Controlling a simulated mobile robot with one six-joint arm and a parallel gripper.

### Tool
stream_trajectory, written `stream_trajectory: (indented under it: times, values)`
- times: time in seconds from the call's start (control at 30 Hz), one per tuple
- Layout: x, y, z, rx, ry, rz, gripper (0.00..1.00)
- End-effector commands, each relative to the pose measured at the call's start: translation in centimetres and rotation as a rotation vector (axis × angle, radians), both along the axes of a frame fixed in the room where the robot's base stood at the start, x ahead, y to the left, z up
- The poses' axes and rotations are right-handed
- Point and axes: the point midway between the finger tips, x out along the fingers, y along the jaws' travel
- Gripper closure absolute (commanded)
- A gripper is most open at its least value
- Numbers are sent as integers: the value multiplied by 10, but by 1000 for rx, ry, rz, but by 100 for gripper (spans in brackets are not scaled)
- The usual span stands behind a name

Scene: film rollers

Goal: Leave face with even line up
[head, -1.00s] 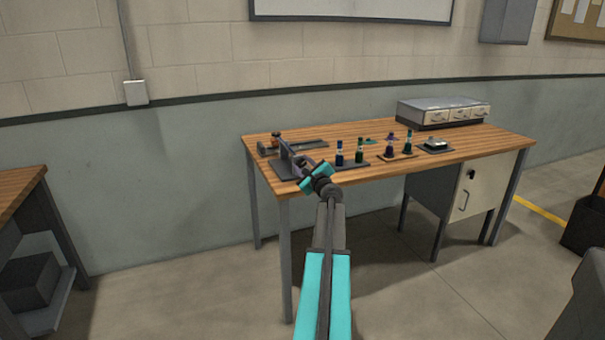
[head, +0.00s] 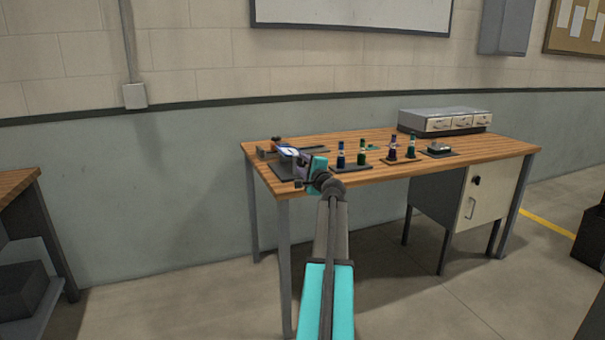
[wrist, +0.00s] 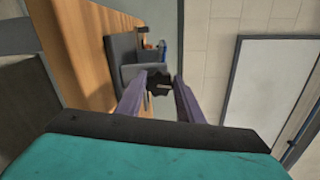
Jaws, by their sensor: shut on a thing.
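My gripper (wrist: 158,98) is shut on a small dark part (wrist: 158,83) with a notched outline, held between its two purple fingers in the wrist view. A light spot shows on that part; no line can be made out. In the head view my gripper (head: 298,157) is over the left end of the workbench, above a dark plate (head: 281,170). A pale blue-white patch (head: 288,150) shows at the fingers there; I cannot tell whether it belongs to the held part.
Blue and green capped bottle-like items (head: 362,153) stand on dark and brown mats right of my gripper.

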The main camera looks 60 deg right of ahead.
Motion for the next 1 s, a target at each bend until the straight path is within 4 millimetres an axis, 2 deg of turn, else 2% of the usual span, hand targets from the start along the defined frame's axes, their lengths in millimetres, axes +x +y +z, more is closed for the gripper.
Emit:
stream_trajectory:
  times: [0.4, 0.9, 0.93, 1.0]
  values:
    - [3, 1, 1, -154, 109, 3, 89]
    - [3, 1, 2, -172, 124, 3, 89]
    - [3, 1, 2, -172, 124, 3, 65]
    - [3, 1, 1, -172, 124, 3, 53]
